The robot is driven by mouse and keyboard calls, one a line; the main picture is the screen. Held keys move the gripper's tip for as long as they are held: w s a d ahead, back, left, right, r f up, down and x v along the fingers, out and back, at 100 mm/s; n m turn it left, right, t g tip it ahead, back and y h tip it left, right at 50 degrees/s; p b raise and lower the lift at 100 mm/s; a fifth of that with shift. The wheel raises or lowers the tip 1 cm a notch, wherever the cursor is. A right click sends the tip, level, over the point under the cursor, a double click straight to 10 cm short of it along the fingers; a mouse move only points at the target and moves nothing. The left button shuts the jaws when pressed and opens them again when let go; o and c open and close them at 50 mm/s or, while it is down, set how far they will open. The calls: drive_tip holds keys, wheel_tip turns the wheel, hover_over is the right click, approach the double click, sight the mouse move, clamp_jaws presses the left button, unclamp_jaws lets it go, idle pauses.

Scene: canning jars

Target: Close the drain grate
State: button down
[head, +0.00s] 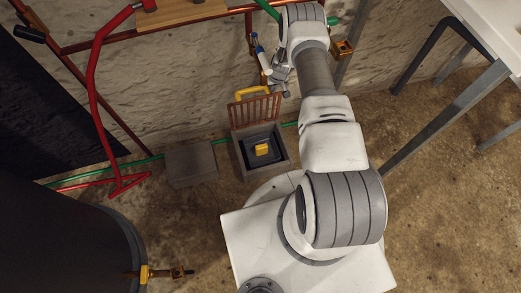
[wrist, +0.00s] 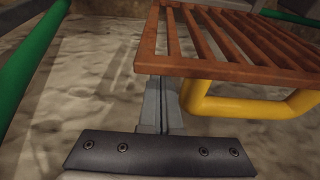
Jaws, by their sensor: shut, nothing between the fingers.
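The drain grate (head: 256,110), a rust-red barred panel, stands raised at the back edge of the square grey drain box (head: 281,161). Its yellow handle (head: 253,91) is at the top. A yellow block (head: 261,149) shows inside the open drain. In the wrist view the grate (wrist: 222,72) fills the upper right, with the yellow handle (wrist: 255,110) below it. My gripper (wrist: 160,82) is shut and empty. Its fingertips are close to the grate's near corner, left of the handle; I cannot tell whether they touch it. In the head view my gripper is above and behind the grate, its fingertips unclear.
A grey block (head: 191,163) sits left of the drain. A green pipe (head: 142,161) runs along the wall foot and a red pipe (head: 93,90) stands left. A dark barrel (head: 65,240) is at lower left. A table leg (head: 443,115) stands right.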

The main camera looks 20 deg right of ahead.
drive_tip(key=shift+s, duration=0.15)
drive_tip(key=s+p, duration=0.6)
drive_tip(key=s, duration=0.4)
drive_tip(key=shift+s, duration=0.35)
idle(1.3)
idle(0.4)
wheel_tip(320, 180, up, 10)
drive_tip(key=w+p, duration=0.1)
drive_tip(key=p, duration=0.5)
idle(0.3)
idle(0.5)
